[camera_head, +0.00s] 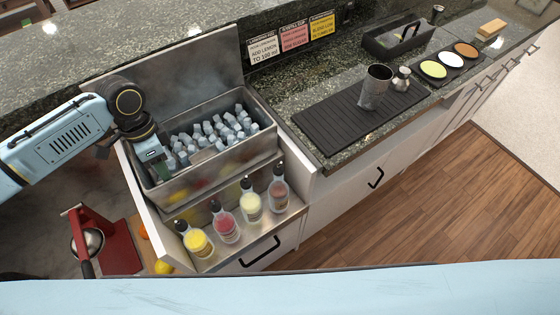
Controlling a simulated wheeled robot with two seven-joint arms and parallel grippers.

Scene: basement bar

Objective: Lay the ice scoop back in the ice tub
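The steel ice tub (217,170) is set in the counter at left centre and is full of clear ice cubes (215,130). My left gripper (157,168) points down at the tub's left end, close to the rim. Its fingertips are small and dark here, so I cannot tell whether they are open or shut. I cannot clearly make out the ice scoop; it may be hidden by the gripper or among the ice. My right gripper is out of view.
Several pour-spout bottles (250,202) stand on the ledge before the tub. A red citrus press (115,240) is at lower left. A steel shaker (375,87) stands on the black bar mat (335,120). A steel panel (190,65) rises behind the tub.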

